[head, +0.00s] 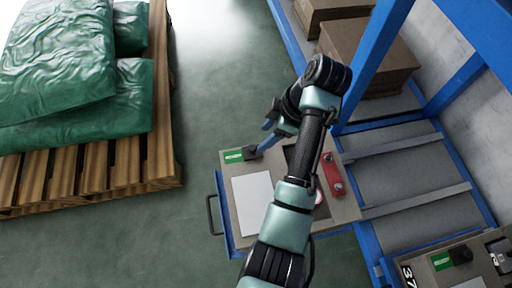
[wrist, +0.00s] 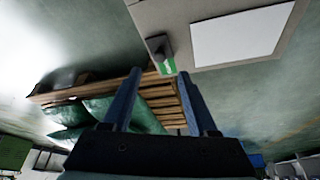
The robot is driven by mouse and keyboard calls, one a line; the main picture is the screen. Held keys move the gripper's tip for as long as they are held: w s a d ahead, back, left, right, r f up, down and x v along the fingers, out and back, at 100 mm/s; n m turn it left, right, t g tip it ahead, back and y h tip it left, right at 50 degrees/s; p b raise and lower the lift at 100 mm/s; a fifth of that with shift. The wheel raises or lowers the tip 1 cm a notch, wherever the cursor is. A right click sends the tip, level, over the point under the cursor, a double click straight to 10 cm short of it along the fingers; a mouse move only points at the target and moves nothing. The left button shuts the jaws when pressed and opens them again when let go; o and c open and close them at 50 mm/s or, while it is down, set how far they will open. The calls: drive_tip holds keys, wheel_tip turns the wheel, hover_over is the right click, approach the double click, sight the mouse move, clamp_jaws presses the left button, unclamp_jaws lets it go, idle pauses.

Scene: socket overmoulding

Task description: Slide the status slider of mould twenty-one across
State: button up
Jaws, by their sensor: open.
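A beige mould (head: 230,185) lies on a blue pull-out shelf under my arm; I cannot read its number. Its status slider has a dark knob (head: 250,152) at the right of a green strip (head: 233,156). In the wrist view the knob (wrist: 158,47) and green strip (wrist: 168,66) show just beyond my fingertips. My gripper (head: 267,135) is near the knob, its blue fingers apart and empty. In the wrist view my gripper (wrist: 159,76) has one finger on each side of the knob's line; I cannot tell whether either touches it.
The mould carries a white panel (head: 253,200) and a red bar (head: 332,174). A handle (head: 212,215) sticks out at the shelf's left. Another mould marked 37 (head: 407,273) is at bottom right. Blue rack posts (head: 373,60) stand right; a pallet (head: 130,165) with green sacks lies left.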

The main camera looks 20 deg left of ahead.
sight(253, 148)
drive_tip(key=b+x, duration=0.3)
drive_tip(key=x, duration=0.4)
clamp_jaws()
idle(1.3)
